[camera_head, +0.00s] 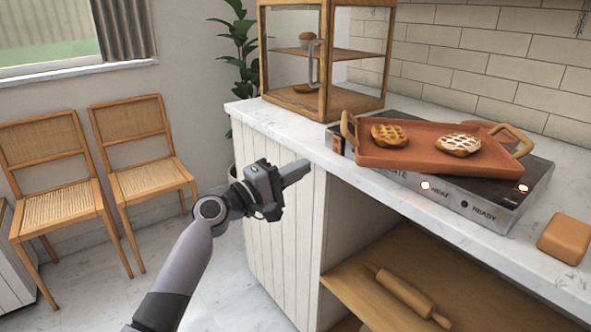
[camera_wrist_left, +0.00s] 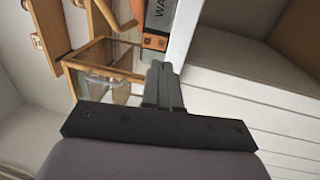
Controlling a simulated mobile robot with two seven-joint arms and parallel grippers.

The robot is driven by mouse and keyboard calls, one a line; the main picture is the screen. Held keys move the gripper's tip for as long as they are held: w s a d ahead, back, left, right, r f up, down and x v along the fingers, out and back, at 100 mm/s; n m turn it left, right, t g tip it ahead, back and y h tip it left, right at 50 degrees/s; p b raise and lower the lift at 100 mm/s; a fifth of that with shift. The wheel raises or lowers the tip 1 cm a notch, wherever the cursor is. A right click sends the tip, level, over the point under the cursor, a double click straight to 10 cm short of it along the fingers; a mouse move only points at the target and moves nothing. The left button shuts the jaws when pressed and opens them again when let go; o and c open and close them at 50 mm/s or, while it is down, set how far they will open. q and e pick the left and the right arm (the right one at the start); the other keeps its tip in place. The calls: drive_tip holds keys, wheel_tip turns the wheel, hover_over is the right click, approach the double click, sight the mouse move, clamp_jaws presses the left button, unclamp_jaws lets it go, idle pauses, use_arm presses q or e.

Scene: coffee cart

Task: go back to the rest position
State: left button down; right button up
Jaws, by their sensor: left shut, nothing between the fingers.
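My left gripper (camera_head: 296,172) is in front of the white panelled side of the counter, near the countertop's front edge. Its fingers point right and slightly up. In the left wrist view the two fingers of the left gripper (camera_wrist_left: 161,88) lie together, with nothing between them. The left arm comes in from the bottom left of the head view. My right gripper is in neither view.
A terracotta tray (camera_head: 415,161) with two waffles sits on a warming plate (camera_head: 505,205) on the counter (camera_head: 345,172). A wood-framed display case (camera_head: 285,100) stands behind. A rolling pin (camera_head: 405,295) lies on the lower shelf. Two chairs (camera_head: 138,145) stand left; floor between is clear.

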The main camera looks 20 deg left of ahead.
use_arm(q)
drive_tip(key=s+a+f+m+g+y, duration=0.15)
drive_tip(key=s+f+m+y, duration=0.25)
drive_tip(key=s+f, duration=0.85)
drive_tip(key=s+a+f+m+g+y, duration=0.1)
drive_tip(key=s+f+m+g+y, duration=0.25)
drive_tip(key=s+f, duration=0.95)
drive_tip(key=s+a+f+m+y, duration=0.1)
drive_tip(key=s+f+m+y, duration=0.1)
drive_tip(key=s+f+m, duration=0.45)
wheel_tip(320, 180, up, 14)
drive_tip(key=s+a+n+p, duration=0.1)
drive_tip(key=s+p, duration=0.1)
drive_tip(key=p, duration=1.4)
drive_tip(key=shift+a+f, duration=0.2)
drive_tip(key=shift+a, duration=0.2)
